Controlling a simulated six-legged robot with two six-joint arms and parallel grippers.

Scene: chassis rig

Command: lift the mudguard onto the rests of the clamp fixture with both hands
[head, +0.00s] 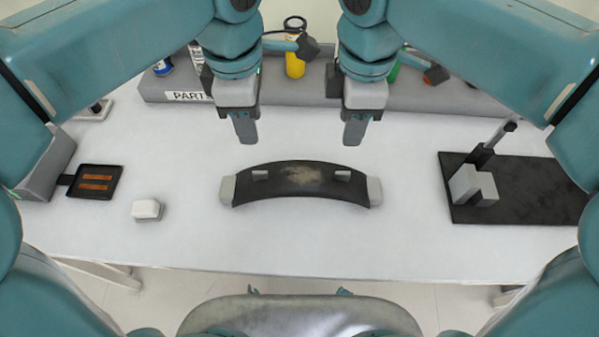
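The mudguard (300,180) is a dark curved strip with a pale smudge on its middle. It lies on the white table with a light grey block at each end. My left gripper (246,128) points down above and behind its left part, apart from it. My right gripper (355,130) points down above and behind its right part, also apart. Each gripper shows as one grey finger shape, so its opening cannot be made out. The clamp fixture (520,205) stands at the right, a black plate with a grey block and an upright clamp arm; my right arm covers part of its right side.
A grey parts rack (300,92) with a yellow bottle (295,65) runs along the back. A small white block (147,210) and a black tray with copper strips (95,181) lie at the left. The table is clear between mudguard and fixture.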

